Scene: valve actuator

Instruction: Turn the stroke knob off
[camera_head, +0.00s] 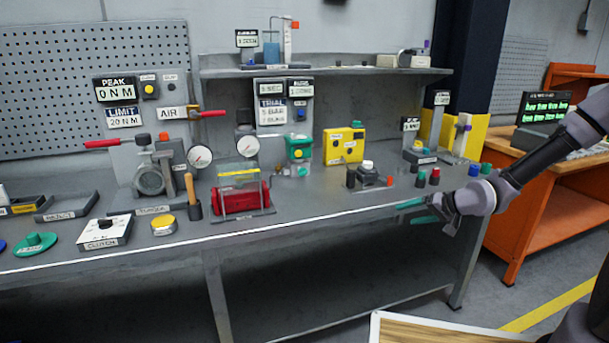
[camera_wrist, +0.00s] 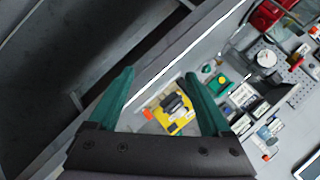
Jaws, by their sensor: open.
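No label that I can read as "stroke" shows, so I cannot tell which knob is the stroke knob. Two small display stands (camera_head: 410,125) at the bench's right have lettering too small to read. My gripper (camera_head: 413,211) is at the bench's front right edge, its green fingers apart and empty. The wrist view also shows my gripper (camera_wrist: 160,73) open, touching nothing.
An orange desk (camera_head: 545,160) stands right. Open floor lies before the bench.

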